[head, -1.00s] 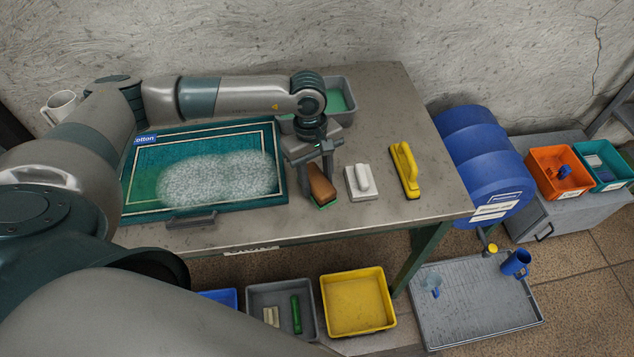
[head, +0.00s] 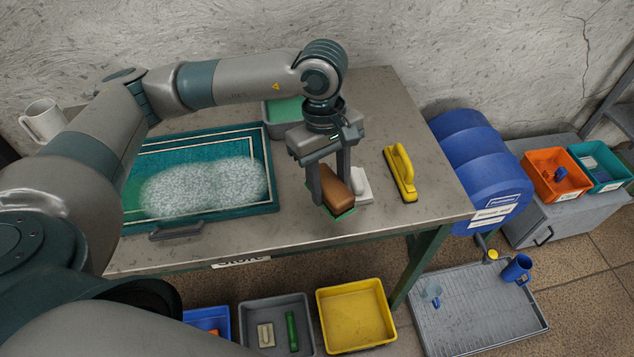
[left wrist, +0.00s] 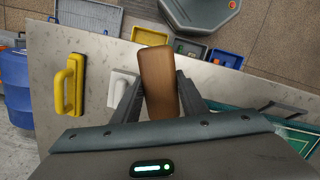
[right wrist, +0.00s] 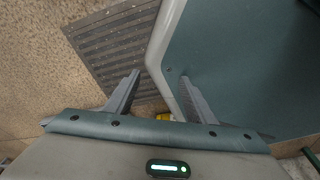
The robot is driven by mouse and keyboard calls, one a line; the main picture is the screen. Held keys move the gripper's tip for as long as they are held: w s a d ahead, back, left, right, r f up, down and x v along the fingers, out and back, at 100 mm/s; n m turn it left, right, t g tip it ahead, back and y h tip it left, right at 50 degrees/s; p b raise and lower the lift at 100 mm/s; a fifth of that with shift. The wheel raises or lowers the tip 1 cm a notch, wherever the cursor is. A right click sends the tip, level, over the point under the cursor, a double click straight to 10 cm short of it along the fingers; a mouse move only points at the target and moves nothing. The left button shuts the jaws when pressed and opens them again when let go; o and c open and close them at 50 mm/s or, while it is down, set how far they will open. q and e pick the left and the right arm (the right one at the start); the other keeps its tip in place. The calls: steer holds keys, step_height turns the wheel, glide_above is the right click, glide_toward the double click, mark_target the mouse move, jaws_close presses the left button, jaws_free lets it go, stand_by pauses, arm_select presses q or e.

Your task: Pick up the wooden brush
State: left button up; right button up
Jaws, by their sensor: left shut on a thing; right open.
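The wooden brush (head: 337,190) has a brown block and a green underside. My left gripper (head: 332,187) is shut on it, one finger on each side, and holds it tilted above the table near the front edge. In the left wrist view the brown block (left wrist: 159,82) stands between the fingers of the left gripper (left wrist: 163,95). The green underside is hidden there. My right gripper (right wrist: 158,95) is open and empty in the right wrist view, over the floor beside my own base. It does not show in the head view.
A white brush (head: 362,186) lies partly behind the held brush. A yellow brush (head: 401,172) lies to its right. The green rug tray (head: 272,205) with foam is at left, a grey tub (head: 266,116) behind. Bins, including a yellow one (head: 355,315), stand below the table's front.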

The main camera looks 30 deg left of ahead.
mark_target(343, 197)
arm_select(q)
steer(key=shift+s+d+r+b, duration=0.15)
steer(key=shift+s+d+r, duration=0.25)
steer(key=shift+d, duration=0.2)
steer(key=shift+s+d+r+b, duration=0.25)
steer(key=shift+d+r, duration=0.15)
steer(key=shift+d, duration=0.15)
steer(key=shift+s+d+r+b, duration=0.1)
steer(key=shift+s+d+r, duration=0.3)
steer(key=shift+d, duration=0.2)
arm_select(e)
steer(key=shift+t, duration=0.7)
steer(key=shift+w+a+r, duration=0.1)
steer(key=shift+w+a, duration=0.25)
steer(key=shift+w, duration=0.45)
steer(key=shift+w+a+r, duration=0.1)
steer(key=shift+w+a, duration=0.25)
steer(key=shift+w, duration=0.45)
steer(key=shift+w+a, duration=0.35)
steer(key=shift+w, duration=0.45)
arm_select(q)
steer(key=shift+o, duration=0.9)
steer(key=shift+c, duration=0.9)
steer(key=shift+w, duration=0.1)
